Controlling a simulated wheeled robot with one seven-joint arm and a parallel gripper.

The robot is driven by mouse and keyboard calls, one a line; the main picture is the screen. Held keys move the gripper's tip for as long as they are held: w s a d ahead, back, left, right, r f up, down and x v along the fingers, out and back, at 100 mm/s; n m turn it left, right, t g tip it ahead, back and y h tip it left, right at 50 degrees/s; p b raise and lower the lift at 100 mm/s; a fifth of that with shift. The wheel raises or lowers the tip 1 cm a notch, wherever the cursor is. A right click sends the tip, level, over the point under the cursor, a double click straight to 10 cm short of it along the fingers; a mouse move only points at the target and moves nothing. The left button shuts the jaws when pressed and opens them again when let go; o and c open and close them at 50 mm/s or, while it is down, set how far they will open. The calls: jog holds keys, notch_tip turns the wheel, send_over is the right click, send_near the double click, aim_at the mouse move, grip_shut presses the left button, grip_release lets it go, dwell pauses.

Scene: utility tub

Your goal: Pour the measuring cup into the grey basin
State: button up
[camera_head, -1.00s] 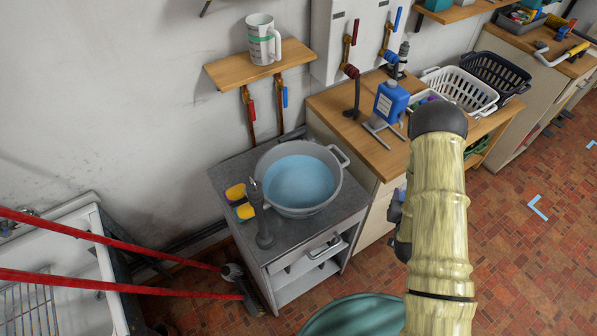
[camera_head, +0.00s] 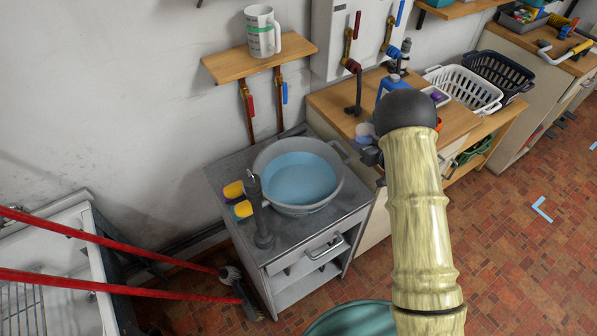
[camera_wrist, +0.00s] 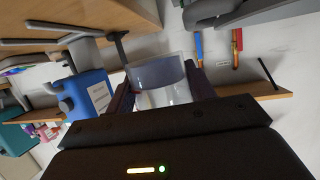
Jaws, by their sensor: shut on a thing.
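The grey basin (camera_head: 335,199) stands on the grey cabinet and holds pale blue liquid. My gripper (camera_head: 367,147) is to the right of the basin, mostly hidden behind my arm. It is shut on a clear measuring cup (camera_head: 364,132). In the wrist view the measuring cup (camera_wrist: 157,72) sits between the fingers of my gripper (camera_wrist: 165,90), with greyish contents or tint showing near its rim. The cup is apart from the basin. Its exact tilt is hard to tell.
A white jug (camera_head: 262,32) with a green band stands on the wall shelf (camera_head: 225,68). A blue bottle (camera_head: 391,85), partly hidden, and white basket (camera_head: 470,90) occupy the wooden counter.

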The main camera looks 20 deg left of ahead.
jog(key=a+n+g+y+b, duration=0.4)
jog(key=a+n+g+b, duration=0.5)
jog(key=a+n+g, duration=0.4)
jog(key=shift+w+a+r+g, duration=0.3)
jog(key=shift+a+g, duration=0.7)
jog(key=shift+a, duration=1.3)
